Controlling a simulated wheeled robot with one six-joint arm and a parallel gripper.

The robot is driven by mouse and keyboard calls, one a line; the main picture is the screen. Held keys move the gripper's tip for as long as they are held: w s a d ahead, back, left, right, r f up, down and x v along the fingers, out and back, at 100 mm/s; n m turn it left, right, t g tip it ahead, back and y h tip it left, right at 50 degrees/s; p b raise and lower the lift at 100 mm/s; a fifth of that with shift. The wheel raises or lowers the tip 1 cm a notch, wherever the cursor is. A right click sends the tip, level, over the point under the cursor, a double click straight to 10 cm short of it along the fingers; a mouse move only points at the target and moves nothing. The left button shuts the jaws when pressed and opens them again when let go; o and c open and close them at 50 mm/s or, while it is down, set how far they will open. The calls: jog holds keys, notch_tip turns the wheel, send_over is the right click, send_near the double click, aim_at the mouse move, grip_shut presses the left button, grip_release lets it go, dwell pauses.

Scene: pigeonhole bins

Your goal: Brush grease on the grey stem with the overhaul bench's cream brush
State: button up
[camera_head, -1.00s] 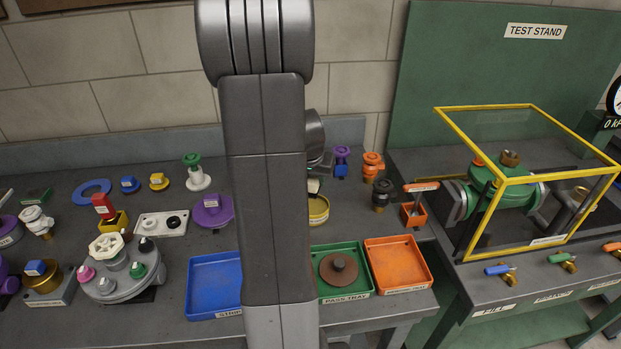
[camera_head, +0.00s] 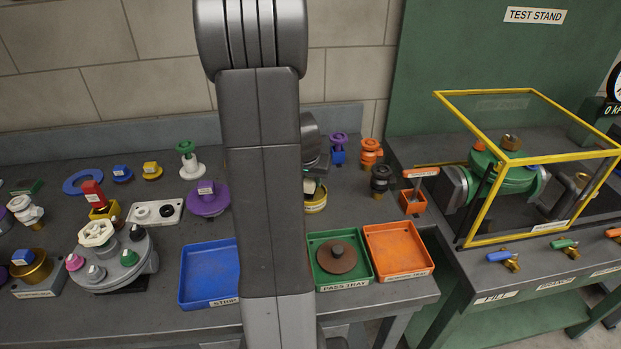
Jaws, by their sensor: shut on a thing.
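My gripper (camera_head: 316,170) shows only in part, behind my own arm, which fills the middle of the view. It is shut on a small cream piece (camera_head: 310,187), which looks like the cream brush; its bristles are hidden. The piece is at a round yellow tin (camera_head: 317,205), seemingly the grease; I cannot tell whether they touch. On the left, a round grey cover (camera_head: 125,270) carries several coloured stems and a white handwheel. A grey-topped one (camera_head: 95,272) at its front may be the grey stem.
A blue tray (camera_head: 196,292), a green pass tray (camera_head: 324,283) with a brown disc and an orange tray (camera_head: 398,250) line the bench front. Several valve parts stand behind, including a purple one (camera_head: 208,200). A yellow-framed guard (camera_head: 537,158) covers the test stand at right.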

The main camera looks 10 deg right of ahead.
jog(key=shift+s+f+b, duration=0.1)
jog(key=shift+f+b, duration=0.5)
jog(key=shift+b, duration=0.25)
dwell(2.1)
jog(key=shift+r+p, duration=2.3)
jog(key=shift+r, duration=1.3)
jog(key=shift+f, duration=0.1)
